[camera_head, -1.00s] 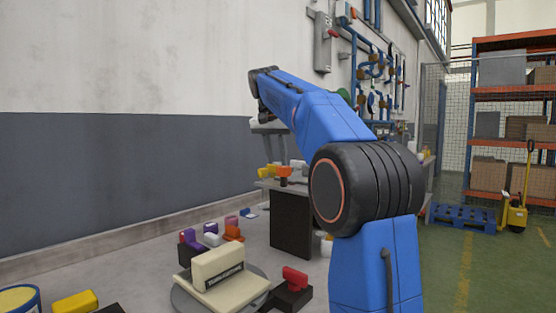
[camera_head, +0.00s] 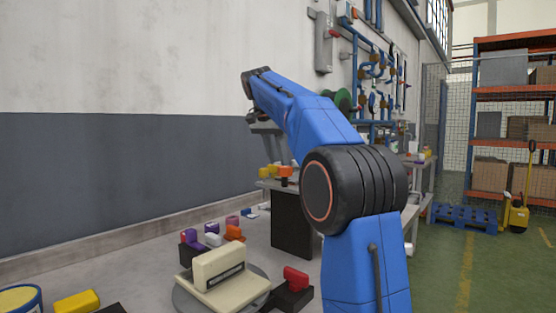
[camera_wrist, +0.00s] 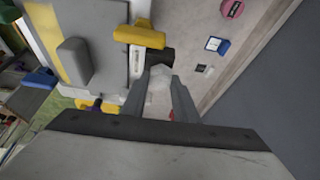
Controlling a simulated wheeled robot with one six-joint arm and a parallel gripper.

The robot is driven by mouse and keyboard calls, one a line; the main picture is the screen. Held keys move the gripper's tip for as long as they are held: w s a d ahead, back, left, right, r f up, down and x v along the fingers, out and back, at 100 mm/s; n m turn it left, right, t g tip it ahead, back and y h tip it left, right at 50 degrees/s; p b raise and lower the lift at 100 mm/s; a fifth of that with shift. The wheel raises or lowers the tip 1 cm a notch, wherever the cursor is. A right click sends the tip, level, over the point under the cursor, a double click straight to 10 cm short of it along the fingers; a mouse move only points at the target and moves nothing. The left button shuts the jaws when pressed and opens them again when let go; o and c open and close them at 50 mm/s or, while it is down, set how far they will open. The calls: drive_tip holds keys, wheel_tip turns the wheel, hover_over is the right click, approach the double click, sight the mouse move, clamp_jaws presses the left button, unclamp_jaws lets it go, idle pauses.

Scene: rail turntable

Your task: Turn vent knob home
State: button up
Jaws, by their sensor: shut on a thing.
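A pale whitish knob (camera_wrist: 160,78) sits between the two grey fingers of my gripper (camera_wrist: 160,96) in the wrist view. The fingers are shut on it, and they hide most of its sides. I take it for the vent knob; no label on it can be read. A black block (camera_wrist: 160,57) stands just beyond it.
A yellow handle (camera_wrist: 140,36) lies close beyond the fingers, beside a grey panel with a grey raised block (camera_wrist: 75,62). A pink round piece (camera_wrist: 232,8) and a blue-and-white piece (camera_wrist: 217,45) lie to the right. A cream device (camera_head: 222,280) and a red knob (camera_head: 296,278) stand nearer.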

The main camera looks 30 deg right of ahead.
drive_tip(key=o, duration=1.1)
drive_tip(key=shift+c, duration=0.2)
drive_tip(key=v, duration=0.7)
drive_tip(key=shift+a+r, duration=0.15)
drive_tip(key=shift+r, duration=0.1)
